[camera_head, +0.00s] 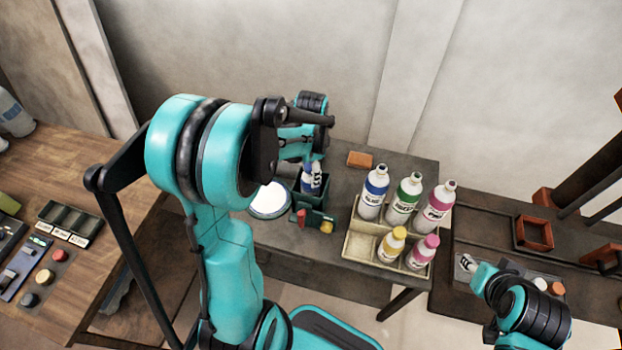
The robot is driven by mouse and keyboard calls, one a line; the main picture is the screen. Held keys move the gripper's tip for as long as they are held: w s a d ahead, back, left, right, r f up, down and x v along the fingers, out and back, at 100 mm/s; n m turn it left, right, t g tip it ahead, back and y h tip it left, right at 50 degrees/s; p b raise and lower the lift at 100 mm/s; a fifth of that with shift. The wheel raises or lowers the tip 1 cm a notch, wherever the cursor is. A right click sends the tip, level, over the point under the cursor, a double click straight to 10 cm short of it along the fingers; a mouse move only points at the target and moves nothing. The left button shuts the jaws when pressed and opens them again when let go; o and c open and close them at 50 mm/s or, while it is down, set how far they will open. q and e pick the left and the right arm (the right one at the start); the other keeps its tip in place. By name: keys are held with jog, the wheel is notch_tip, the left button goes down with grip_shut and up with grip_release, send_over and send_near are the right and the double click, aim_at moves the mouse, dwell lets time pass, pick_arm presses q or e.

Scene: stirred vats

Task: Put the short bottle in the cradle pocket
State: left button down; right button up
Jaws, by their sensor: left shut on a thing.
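A white bottle with a dark blue label (312,182) stands about upright in the opening of a dark green cradle (320,216). Its lower part is hidden by the cradle wall. My left gripper (312,163) is above the cradle and shut on the top of this bottle. My own left arm covers part of the view beside it.
A beige crate (348,249) with several bottles stands right of the cradle, its front left place empty. A round white dish (269,200) is left of the cradle. An orange-brown block (360,159) lies behind. A wooden bench (115,240) is at the left.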

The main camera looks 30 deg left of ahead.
pick_arm(q)
notch_tip(320, 180, down, 3)
jog(key=shift+f+b, duration=0.1)
jog(key=shift+b, duration=0.25)
jog(key=shift+f, duration=0.1)
jog(key=c, duration=1.1)
grip_release()
jog(key=shift+o, duration=0.3)
